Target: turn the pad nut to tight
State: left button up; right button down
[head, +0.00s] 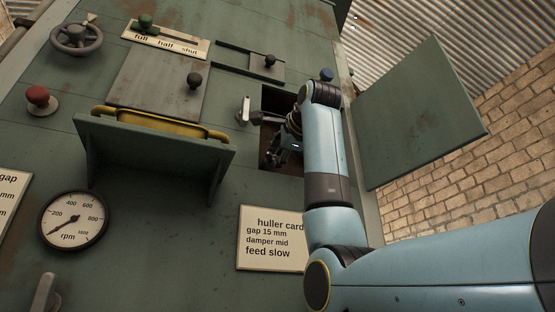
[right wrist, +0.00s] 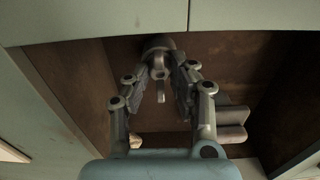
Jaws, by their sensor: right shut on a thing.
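The pad nut, as far as I can tell, is the round grey metal piece (right wrist: 158,44) with a short tab hanging below it, inside the dark recess in the right wrist view. My right gripper (right wrist: 165,72) has its two fingers closed in on this piece from both sides. In the head view my right gripper (head: 283,143) reaches into the square opening (head: 272,101) in the green machine front, and my blue arm covers much of it. The nut cannot be made out there. My left gripper is not in view.
A green door (head: 420,115) stands open right of the opening. A grey lever (head: 243,110) is at its left edge. A green shelf (head: 150,150) with a yellow bar juts out at left. A gauge (head: 73,220) and huller card (head: 272,240) are below. Pale rounded blocks (right wrist: 232,123) lie beside my right fingers.

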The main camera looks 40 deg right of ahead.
jog(key=c, duration=1.1)
grip_release()
jog(key=v, duration=1.2)
jog(key=shift+f, duration=0.1)
